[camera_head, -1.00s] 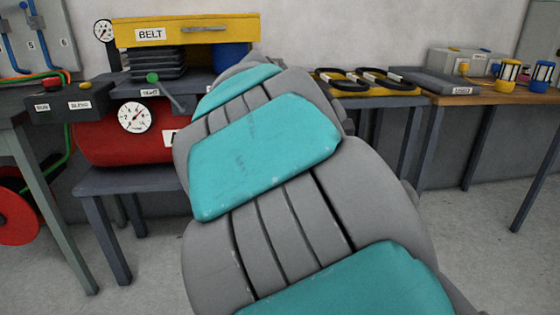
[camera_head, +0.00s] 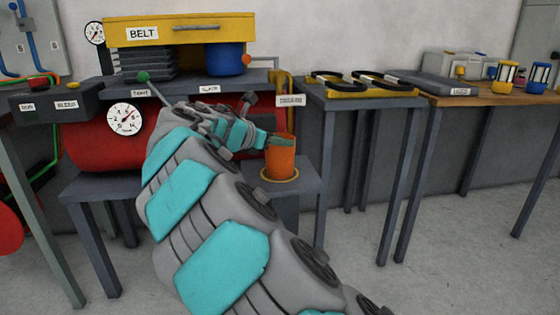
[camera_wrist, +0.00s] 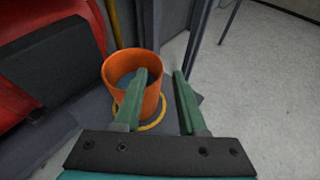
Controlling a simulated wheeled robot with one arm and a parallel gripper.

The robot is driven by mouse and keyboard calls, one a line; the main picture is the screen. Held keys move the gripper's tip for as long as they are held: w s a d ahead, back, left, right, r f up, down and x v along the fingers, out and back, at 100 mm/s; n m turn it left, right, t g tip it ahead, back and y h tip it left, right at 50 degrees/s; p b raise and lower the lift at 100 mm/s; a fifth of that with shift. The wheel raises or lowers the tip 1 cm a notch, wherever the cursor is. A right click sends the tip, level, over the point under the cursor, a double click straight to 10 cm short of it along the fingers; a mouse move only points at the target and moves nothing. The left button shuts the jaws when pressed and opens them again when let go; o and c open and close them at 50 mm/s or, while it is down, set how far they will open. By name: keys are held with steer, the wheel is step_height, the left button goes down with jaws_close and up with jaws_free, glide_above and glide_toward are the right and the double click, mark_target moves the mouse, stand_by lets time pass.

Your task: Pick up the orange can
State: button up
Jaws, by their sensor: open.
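The orange can (camera_head: 281,160) is an open-topped cylinder standing upright on a yellow ring (camera_head: 292,179) on a low grey stand. In the wrist view the can (camera_wrist: 117,72) sits at upper centre-left, and its hollow inside shows. My gripper (camera_wrist: 161,73) is open. Its left green finger overlaps the can's right side in that view, and the right finger is to the right of the can. Whether the left finger is above, in or in front of the can I cannot tell. In the head view my gripper (camera_head: 262,140) is just left of the can's upper part.
A red tank (camera_head: 85,150) with a gauge lies left of the can. A grey shelf and a yellow BELT drawer (camera_head: 180,30) are above it. A table with black belts on a yellow tray (camera_head: 375,93) stands to the right. The floor at the right front is clear.

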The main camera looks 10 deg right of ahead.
steer(key=x, duration=0.3)
steer(key=shift+w+d+f, duration=0.2)
steer(key=shift+d, duration=0.05)
steer(key=shift+c, duration=0.2)
jaws_close()
stand_by(0.9)
